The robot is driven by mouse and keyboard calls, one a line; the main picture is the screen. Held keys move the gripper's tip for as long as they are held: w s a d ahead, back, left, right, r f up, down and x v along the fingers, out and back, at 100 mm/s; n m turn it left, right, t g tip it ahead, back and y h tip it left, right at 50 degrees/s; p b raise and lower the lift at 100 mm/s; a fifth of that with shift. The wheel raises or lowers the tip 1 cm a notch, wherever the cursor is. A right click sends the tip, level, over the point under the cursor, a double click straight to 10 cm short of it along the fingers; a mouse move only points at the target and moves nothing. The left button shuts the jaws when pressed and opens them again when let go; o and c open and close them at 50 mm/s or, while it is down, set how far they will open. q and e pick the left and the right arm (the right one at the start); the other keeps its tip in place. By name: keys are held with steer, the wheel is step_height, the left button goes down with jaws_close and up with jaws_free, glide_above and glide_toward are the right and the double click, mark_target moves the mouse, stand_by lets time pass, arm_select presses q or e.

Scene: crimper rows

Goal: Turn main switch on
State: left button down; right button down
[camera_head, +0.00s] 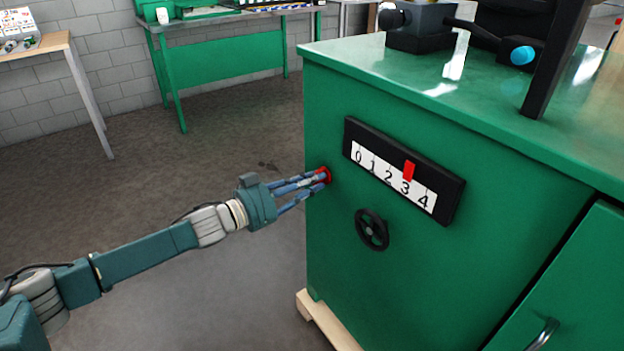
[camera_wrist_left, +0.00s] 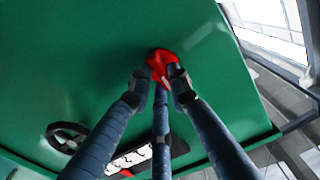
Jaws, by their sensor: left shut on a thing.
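The main switch (camera_head: 327,174) is a small red knob on the side of the green cabinet (camera_head: 420,270), near its left edge. In the left wrist view the red switch (camera_wrist_left: 161,63) sits between the fingertips. My left gripper (camera_head: 318,178) reaches in from the left and is shut on the switch. In the left wrist view its blue fingers (camera_wrist_left: 165,82) close around it and hide part of it. The switch's exact turn angle cannot be told. My right gripper is not in view.
Right of the switch is a black scale panel (camera_head: 452,200) numbered 0 to 4, its red pointer (camera_head: 409,171) near 3. Below it is a black handwheel (camera_head: 372,230). A cabinet handle (camera_head: 543,335) is at lower right. Open floor (camera_head: 200,150) lies to the left.

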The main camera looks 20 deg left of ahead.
arm_select(q)
steer(key=m, duration=1.1)
steer(key=f+m, duration=0.1)
steer(key=m, duration=0.4)
steer(key=shift+m+p, duration=0.4)
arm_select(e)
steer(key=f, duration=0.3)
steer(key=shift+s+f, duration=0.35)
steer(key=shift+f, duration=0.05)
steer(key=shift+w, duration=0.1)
arm_select(q)
steer(key=c, duration=1.6)
jaws_free()
